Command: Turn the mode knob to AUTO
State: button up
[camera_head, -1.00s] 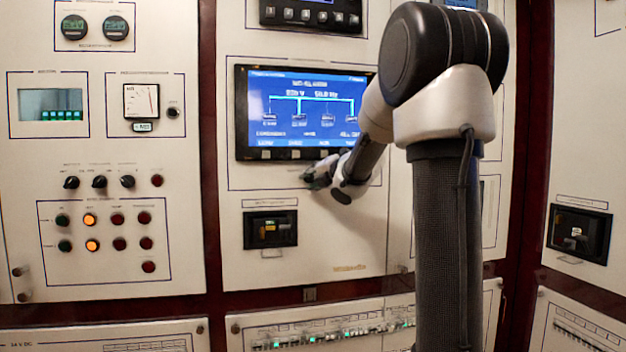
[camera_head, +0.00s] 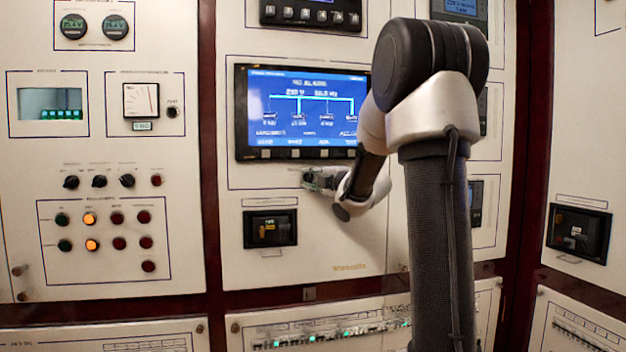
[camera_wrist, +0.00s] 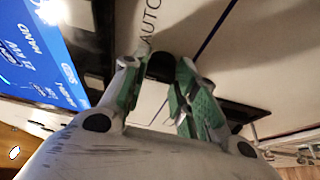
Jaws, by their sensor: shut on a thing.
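The black mode knob (camera_wrist: 161,66) shows in the wrist view between the fingertips of my gripper (camera_wrist: 165,62). The green-padded fingers are shut on it, one on each side. The printed word AUTO (camera_wrist: 150,20) stands on the pale panel close by the knob. Which way the knob points cannot be told. In the head view my gripper (camera_head: 318,180) is at the panel just below the blue display; the knob is hidden there behind the fingers.
The blue display (camera_head: 303,110) is right above my gripper. A small dark breaker window (camera_head: 270,229) sits below and to the left. Other knobs and lamps (camera_head: 99,182) are on the left cabinet. My arm covers part of the right panels.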

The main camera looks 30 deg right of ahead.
jog(key=m, duration=0.2)
jog(key=m+t, duration=0.1)
jog(key=m, duration=0.2)
jog(key=m+t, duration=0.1)
jog(key=m, duration=0.1)
jog(key=shift+f+h, duration=0.3)
jog(key=shift+h, duration=0.1)
jog(key=shift+m+t, duration=0.3)
jog(key=o, duration=1)
jog(key=v, duration=1.2)
jog(key=shift+a, duration=0.1)
